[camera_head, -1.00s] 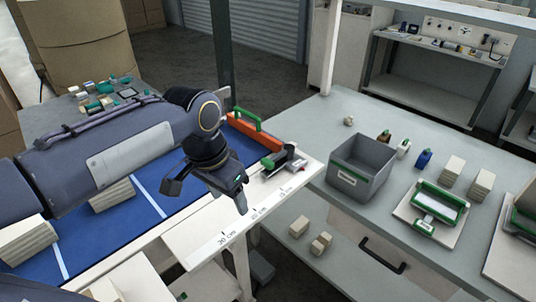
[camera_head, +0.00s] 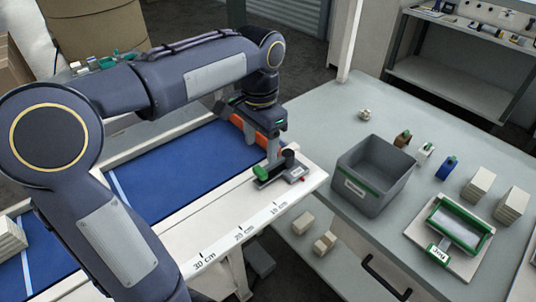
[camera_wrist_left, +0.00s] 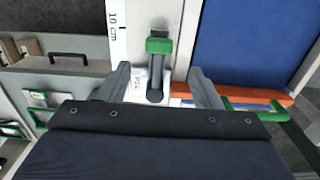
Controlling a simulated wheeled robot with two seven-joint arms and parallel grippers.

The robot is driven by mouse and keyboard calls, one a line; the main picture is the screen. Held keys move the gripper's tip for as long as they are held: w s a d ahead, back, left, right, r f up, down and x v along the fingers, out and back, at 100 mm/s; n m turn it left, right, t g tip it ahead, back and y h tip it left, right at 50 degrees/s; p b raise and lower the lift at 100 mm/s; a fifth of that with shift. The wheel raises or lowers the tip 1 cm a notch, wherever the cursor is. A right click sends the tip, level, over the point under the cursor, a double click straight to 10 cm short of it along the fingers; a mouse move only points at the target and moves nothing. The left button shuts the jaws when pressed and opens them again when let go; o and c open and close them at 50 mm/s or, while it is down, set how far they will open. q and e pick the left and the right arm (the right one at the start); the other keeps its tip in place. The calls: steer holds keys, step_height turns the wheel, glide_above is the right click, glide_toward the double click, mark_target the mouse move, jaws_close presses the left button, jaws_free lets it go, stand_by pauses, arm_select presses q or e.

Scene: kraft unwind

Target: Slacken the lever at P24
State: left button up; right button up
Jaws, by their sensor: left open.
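The lever unit (camera_head: 281,169), a dark clamp with a green end (camera_head: 261,173), sits on the white edge strip of the blue-topped table. In the left wrist view its green part (camera_wrist_left: 159,46) and dark bar (camera_wrist_left: 155,80) show between my finger lines, beside a white label (camera_wrist_left: 137,86) that seems to read P24. My left gripper (camera_head: 264,143) points down over the unit, open, one finger close to it in the head view. In the left wrist view the two fingers (camera_wrist_left: 161,80) stand apart on either side of the bar; I cannot tell whether they touch. My right gripper is out of view.
A grey bin (camera_head: 367,181), small bottles, wooden blocks and a green-framed fixture (camera_head: 458,225) stand on the grey bench at right. The blue surface (camera_head: 180,165) is mostly clear.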

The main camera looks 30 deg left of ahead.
mark_target(260, 170)
arm_select(q)
steer(key=f, duration=0.7)
steer(key=shift+s, duration=0.3)
steer(key=shift+c, duration=0.2)
jaws_close()
